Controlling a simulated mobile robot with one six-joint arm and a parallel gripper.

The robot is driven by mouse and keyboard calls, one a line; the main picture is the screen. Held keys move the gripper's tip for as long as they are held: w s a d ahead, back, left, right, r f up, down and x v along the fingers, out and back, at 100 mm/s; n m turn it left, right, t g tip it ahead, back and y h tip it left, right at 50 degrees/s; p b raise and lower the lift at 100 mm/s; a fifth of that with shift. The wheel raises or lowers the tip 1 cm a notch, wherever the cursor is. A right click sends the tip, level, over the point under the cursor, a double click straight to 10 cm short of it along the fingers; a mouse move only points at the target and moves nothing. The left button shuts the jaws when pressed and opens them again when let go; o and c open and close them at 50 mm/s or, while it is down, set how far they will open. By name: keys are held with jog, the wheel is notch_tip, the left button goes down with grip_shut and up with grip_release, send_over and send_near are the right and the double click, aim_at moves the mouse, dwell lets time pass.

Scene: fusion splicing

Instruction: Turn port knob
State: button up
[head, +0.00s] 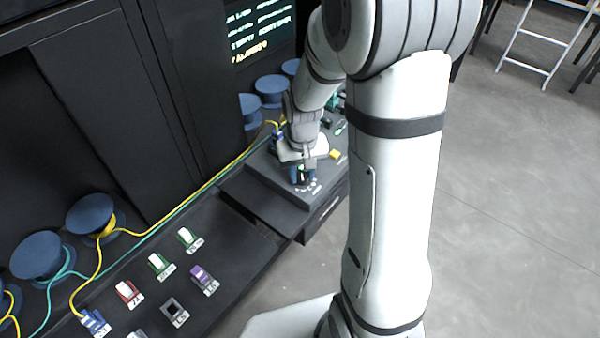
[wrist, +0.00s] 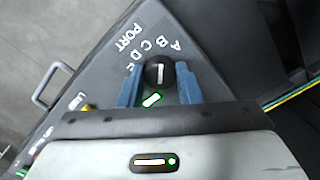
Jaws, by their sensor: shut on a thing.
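The port knob (wrist: 158,73) is a round black knob with a white pointer line, in the wrist view. The letters A, B, C, D and the word PORT (wrist: 128,38) are printed around it on the dark panel. The pointer lies roughly toward the letters, but I cannot tell which one it marks. My gripper (wrist: 160,84) has its blue fingers on either side of the knob, shut on it.
The dark console (head: 280,184) has a drawer with a handle, which shows in the wrist view (wrist: 52,85). A yellow part (head: 335,154) sits beside my gripper. Yellow and green cables run along the back to blue spools (head: 91,214). Coloured labelled connectors (head: 203,278) stand on the bench at left.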

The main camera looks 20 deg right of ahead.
aim_at(302, 175)
jog(key=shift+w+r, duration=0.1)
jog(key=o, duration=1)
notch_tip(302, 175, up, 7)
jog(key=shift+f+b, duration=0.1)
jog(key=shift+b, duration=0.25)
jog(key=shift+r, duration=0.45)
